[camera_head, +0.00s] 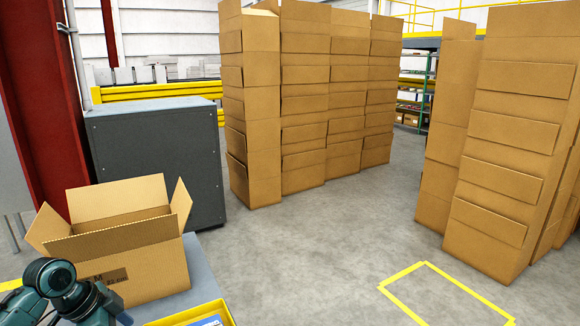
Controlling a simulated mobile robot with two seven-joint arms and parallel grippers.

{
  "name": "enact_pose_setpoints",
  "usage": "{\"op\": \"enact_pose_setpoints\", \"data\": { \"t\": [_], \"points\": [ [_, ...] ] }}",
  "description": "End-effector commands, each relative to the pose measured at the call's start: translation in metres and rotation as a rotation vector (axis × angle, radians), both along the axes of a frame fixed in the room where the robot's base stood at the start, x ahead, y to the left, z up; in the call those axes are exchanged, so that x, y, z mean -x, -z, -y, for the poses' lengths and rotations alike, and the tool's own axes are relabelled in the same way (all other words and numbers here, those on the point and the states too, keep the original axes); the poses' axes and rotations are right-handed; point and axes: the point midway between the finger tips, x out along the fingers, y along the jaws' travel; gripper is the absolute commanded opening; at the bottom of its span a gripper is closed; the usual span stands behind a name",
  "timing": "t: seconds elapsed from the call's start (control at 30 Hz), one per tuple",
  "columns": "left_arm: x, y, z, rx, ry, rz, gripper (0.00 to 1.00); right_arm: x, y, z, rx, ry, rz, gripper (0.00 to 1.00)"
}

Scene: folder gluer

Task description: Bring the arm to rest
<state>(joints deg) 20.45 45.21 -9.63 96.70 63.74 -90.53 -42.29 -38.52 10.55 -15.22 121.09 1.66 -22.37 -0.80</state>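Part of my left arm shows at the lower left corner as dark teal, rounded links. It is in front of the lower left part of an open cardboard box. Its gripper fingers cannot be made out in this view. My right arm and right gripper are not in view.
The open cardboard box (150,262) stands on a grey surface (203,277), flaps up. A yellow bin (224,313) is at the bottom edge. A grey cabinet (158,150) stands behind. Tall carton stacks (304,100) (505,150) flank free floor (330,240) with a yellow-taped rectangle.

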Motion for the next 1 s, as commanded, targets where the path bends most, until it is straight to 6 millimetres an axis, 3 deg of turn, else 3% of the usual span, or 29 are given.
{"op": "enact_pose_setpoints", "data": {
  "t": [0.03,0.2,0.37,0.47,0.6,0.7,0.8,1.0],
  "points": [
    [0.008,0.025,0.017,0.012,-0.025,-0.007,0.76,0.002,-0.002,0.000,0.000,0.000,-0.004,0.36],
    [0.021,0.076,0.053,0.034,-0.146,0.051,0.76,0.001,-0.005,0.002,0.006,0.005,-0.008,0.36],
    [0.052,0.118,0.096,0.092,-0.284,0.126,0.76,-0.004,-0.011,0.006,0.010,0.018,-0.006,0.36],
    [0.082,0.136,0.130,0.157,-0.394,0.195,0.76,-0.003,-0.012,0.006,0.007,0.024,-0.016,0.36],
    [0.126,0.137,0.168,0.265,-0.546,0.303,0.76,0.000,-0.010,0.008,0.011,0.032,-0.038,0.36],
    [0.150,0.127,0.184,0.328,-0.623,0.364,0.76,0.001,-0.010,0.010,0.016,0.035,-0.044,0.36],
    [0.164,0.118,0.193,0.371,-0.669,0.408,0.76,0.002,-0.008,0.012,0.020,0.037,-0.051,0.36],
    [0.172,0.111,0.198,0.397,-0.694,0.440,0.76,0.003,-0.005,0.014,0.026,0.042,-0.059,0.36]
  ]
}}
